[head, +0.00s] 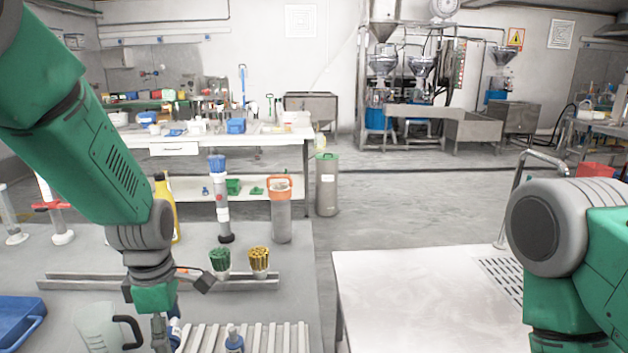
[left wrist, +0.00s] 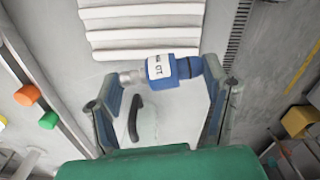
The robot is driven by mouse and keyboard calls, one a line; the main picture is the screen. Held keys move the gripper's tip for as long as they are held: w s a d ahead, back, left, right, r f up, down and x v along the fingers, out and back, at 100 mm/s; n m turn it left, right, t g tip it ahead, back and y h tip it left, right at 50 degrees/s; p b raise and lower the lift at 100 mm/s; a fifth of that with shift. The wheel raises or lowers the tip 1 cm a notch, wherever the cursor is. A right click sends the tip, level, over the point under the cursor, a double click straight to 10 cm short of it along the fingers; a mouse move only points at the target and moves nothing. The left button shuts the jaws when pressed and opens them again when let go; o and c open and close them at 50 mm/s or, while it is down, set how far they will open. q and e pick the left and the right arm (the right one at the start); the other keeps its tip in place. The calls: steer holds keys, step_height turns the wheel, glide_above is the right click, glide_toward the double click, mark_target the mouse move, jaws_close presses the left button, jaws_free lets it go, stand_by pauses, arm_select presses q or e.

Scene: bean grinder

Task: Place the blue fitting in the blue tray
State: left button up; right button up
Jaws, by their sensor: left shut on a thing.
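The blue fitting (left wrist: 170,67) has a white label and a grey metal end. It lies lengthwise between the fingertips of my left gripper (left wrist: 160,75), which is shut on it. In the head view my left gripper (head: 166,335) is at the bottom edge, beside the white ribbed rack, with part of the fitting (head: 176,332) showing. The blue tray (head: 18,318) is at the lower left, partly cut off, to the left of the gripper. My right arm shows at the right, but its gripper is out of view.
A clear jug (head: 97,328) with a black handle stands between the tray and my left gripper. A blue-topped item (head: 234,340) is at the ribbed rack (head: 268,338). A metal rail (head: 80,282) and brush cups (head: 258,262) are behind. The white table (head: 420,300) is clear.

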arm_select(q)
steer(key=s+f+m, duration=0.1)
steer(key=m, duration=0.2)
steer(key=s+f+m, duration=0.1)
steer(key=s+m, duration=0.1)
steer(key=m, duration=0.1)
steer(key=s+f+m, duration=0.1)
steer(key=m, duration=0.2)
steer(key=shift+s+d+f+m, duration=0.1)
steer(key=shift+s+d+m, duration=0.15)
steer(key=shift+s+m, duration=0.15)
steer(key=s+m, duration=0.1)
steer(key=m, duration=0.1)
steer(key=s+f+m, duration=0.1)
steer(key=m, duration=0.2)
steer(key=s+f+m, duration=0.1)
steer(key=s+m, duration=0.1)
steer(key=m, duration=0.1)
steer(key=shift+d, duration=0.4)
steer(key=s+m, duration=0.1)
steer(key=m, duration=0.1)
steer(key=shift+s+d+f+m, duration=0.1)
steer(key=shift+s+f+m, duration=0.05)
steer(key=shift+m, duration=0.25)
steer(key=shift+d, duration=0.1)
